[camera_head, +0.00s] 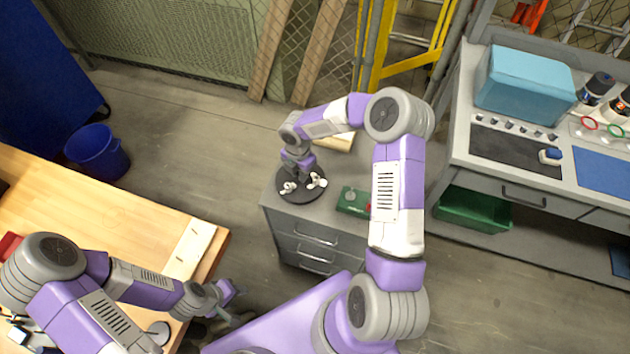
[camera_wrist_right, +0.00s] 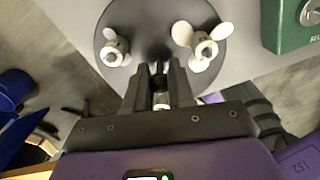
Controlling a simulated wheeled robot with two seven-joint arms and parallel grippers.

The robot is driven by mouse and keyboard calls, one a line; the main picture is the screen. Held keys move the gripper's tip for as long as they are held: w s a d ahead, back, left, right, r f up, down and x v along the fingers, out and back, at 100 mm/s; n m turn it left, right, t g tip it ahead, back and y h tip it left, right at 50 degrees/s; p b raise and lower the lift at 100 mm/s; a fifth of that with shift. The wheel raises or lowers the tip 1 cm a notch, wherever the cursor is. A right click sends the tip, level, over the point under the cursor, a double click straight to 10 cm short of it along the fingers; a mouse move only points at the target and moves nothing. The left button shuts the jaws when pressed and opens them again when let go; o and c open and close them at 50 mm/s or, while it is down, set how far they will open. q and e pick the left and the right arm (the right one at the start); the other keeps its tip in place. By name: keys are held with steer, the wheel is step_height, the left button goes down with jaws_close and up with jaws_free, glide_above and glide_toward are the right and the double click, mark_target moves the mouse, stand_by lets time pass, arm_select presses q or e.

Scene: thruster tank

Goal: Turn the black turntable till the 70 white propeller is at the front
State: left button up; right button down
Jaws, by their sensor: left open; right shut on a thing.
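The black turntable (camera_head: 301,184) is a dark round disc on top of the grey drawer cabinet. Two white propellers stand on it: one at the left (camera_head: 288,187) and one at the right (camera_head: 316,181). In the right wrist view, the left propeller (camera_wrist_right: 114,48) and the right propeller (camera_wrist_right: 203,45) flank the disc's middle; no number is readable. My right gripper (camera_wrist_right: 160,70) reaches down over the turntable between them, shut on a part of it. The fingers mostly hide what they hold. My left gripper (camera_head: 236,302) is open and empty beside the wooden table, away from the turntable.
A green box (camera_head: 353,200) sits on the cabinet (camera_head: 313,227) right of the turntable. It also shows in the wrist view (camera_wrist_right: 290,25). A wooden table (camera_head: 110,215) is at left, with a blue bin (camera_head: 98,153) behind. A workbench with a light-blue box (camera_head: 525,82) stands at right.

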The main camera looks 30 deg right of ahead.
steer(key=shift+n+p, duration=0.55)
steer(key=shift+n, duration=0.45)
steer(key=shift+n+p, duration=0.9)
steer(key=shift+n, duration=0.9)
steer(key=shift+p, duration=0.35)
steer(key=shift+n+p, duration=0.85)
steer(key=shift+n, duration=1.15)
